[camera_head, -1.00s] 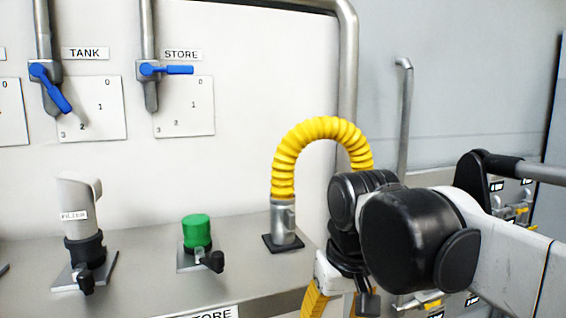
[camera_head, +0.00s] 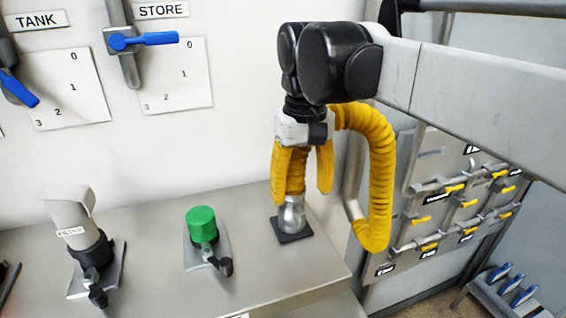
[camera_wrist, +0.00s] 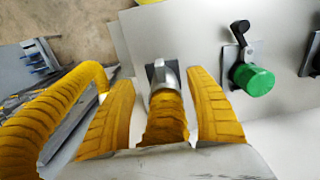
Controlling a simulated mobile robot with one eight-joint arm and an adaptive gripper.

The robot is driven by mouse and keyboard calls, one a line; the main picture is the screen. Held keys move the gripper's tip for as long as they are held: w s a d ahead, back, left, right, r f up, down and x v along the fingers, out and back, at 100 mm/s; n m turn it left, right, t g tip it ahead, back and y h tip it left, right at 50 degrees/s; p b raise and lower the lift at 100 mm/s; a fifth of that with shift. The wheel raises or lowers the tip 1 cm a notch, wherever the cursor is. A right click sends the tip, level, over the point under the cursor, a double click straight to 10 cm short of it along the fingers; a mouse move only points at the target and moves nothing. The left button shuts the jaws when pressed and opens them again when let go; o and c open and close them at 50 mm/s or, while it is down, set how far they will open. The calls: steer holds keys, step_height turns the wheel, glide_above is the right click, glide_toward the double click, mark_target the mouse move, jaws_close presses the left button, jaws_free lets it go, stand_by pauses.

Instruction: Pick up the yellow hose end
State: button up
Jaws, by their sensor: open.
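The yellow ribbed hose (camera_head: 379,165) has one end (camera_head: 291,170) at a grey metal fitting (camera_head: 291,214) on the counter. From there it arches up behind my gripper and hangs down on the right. My gripper (camera_head: 306,182) points down from above, with its yellow fingers open. In the wrist view the hose end (camera_wrist: 166,118) lies between the two open fingers (camera_wrist: 164,110), with a gap on each side. The grey fitting (camera_wrist: 163,74) shows just beyond it. Part of the hose's arch is hidden behind my gripper in the head view.
A green cap (camera_head: 202,224) on a stand is left of the fitting, and a FILTER spout (camera_head: 70,215) stands farther left. Blue-handled valves (camera_head: 144,40) are on the back wall. A panel with yellow levers (camera_head: 463,200) is at the right. The counter's front is clear.

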mark_target(298, 205)
steer(key=f, duration=0.1)
steer(key=w+f, duration=0.1)
steer(key=f, duration=0.1)
steer(key=shift+w, duration=0.3)
steer(key=f, duration=0.1)
steer(key=f+p, duration=0.1)
steer(key=f, duration=0.2)
steer(key=shift+s+a+p, duration=0.1)
steer(key=shift+a+p, duration=0.2)
steer(key=shift+f, duration=0.2)
steer(key=shift+r, duration=0.1)
steer(key=c, duration=0.6)
jaws_close()
steer(key=shift+s+d, duration=0.1)
